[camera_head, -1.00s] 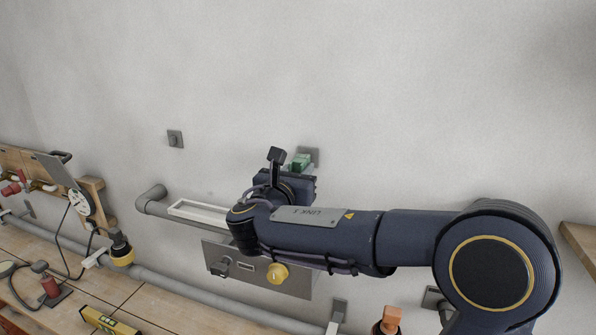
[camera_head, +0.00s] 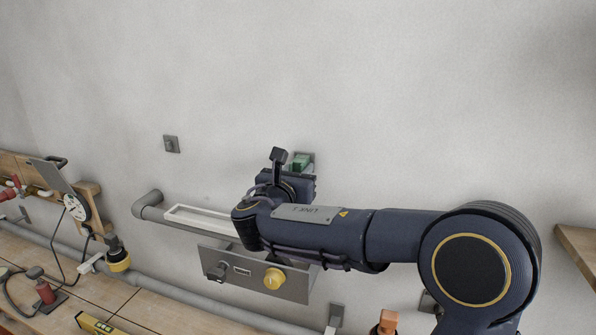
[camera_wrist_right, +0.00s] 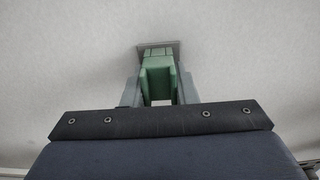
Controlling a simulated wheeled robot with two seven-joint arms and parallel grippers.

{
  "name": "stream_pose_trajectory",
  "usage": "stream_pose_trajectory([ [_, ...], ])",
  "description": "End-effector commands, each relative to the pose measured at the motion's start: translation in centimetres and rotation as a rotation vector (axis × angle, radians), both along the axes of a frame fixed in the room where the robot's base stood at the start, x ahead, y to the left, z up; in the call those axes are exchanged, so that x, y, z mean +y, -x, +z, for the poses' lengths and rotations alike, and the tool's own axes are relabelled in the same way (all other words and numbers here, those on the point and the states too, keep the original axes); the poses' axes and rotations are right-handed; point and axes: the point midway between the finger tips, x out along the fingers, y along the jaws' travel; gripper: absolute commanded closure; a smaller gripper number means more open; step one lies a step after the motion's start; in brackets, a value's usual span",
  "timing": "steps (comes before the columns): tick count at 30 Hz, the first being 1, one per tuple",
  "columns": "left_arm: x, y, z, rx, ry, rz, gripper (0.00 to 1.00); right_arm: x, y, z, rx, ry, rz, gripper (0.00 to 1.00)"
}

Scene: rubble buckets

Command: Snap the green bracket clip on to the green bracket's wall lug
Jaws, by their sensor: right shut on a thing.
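The green bracket clip (camera_wrist_right: 156,84) sits between the two grey fingers of my right gripper (camera_wrist_right: 160,92), which is shut on it. In the head view a green piece (camera_head: 300,162) shows just above my right wrist, in front of a square grey wall plate (camera_head: 309,157). In the wrist view the grey plate (camera_wrist_right: 173,47) is directly beyond the clip, with green blocks against it. I cannot tell whether the clip touches or is seated on the lug. In the head view my wrist hides the fingers. My left gripper is not in view.
A second grey wall plate (camera_head: 171,144) is at the left. A wooden bench lies below left. The wall above is clear.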

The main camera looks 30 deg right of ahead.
Motion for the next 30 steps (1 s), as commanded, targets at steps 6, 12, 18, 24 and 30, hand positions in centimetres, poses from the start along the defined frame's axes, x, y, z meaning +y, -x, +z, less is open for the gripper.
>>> stream_pose_trajectory([
  [6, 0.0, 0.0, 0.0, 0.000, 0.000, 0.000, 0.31, 0.0, 0.0, -0.1, 0.002, -0.001, -0.002, 1.00],
  [12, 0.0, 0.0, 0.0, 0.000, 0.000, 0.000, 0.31, 0.0, 0.0, -0.1, 0.002, -0.001, -0.002, 0.56],
  [18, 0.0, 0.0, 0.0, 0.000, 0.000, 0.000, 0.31, 0.0, 0.0, -0.1, 0.001, 0.000, -0.001, 0.49],
  [24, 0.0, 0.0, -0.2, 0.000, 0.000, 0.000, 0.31, 0.4, 0.3, -0.1, 0.001, -0.001, 0.001, 0.49],
  [30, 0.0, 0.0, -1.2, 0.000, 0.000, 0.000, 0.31, 2.8, 2.3, -0.3, -0.001, -0.001, 0.004, 0.49],
])
